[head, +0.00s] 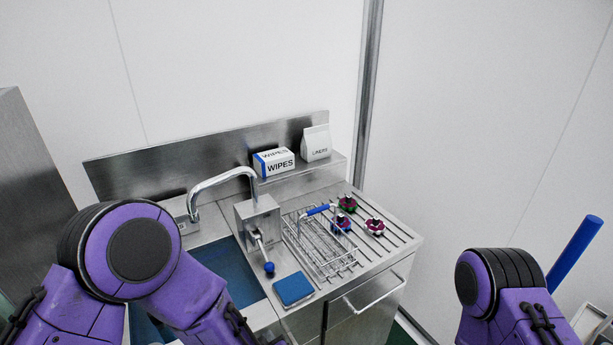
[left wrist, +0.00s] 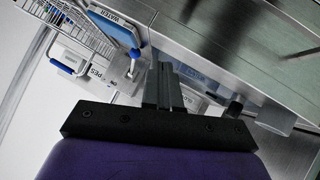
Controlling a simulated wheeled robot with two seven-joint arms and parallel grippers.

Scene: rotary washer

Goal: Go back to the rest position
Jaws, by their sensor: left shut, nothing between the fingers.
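My left arm (head: 150,260) comes in from the left of the head view, bent in front of the steel sink unit. Its gripper is hidden there. In the left wrist view my left gripper (left wrist: 163,85) shows with its two dark fingers shut together and nothing between them. My right arm (head: 500,300) is at the lower right of the head view, clear of the sink unit; its gripper is out of view.
The steel sink unit has a curved tap (head: 222,180), a blue-knobbed lever (head: 262,254) and a wire rack (head: 318,250). A WIPES box (head: 274,162) and LINERS bag (head: 316,143) stand behind.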

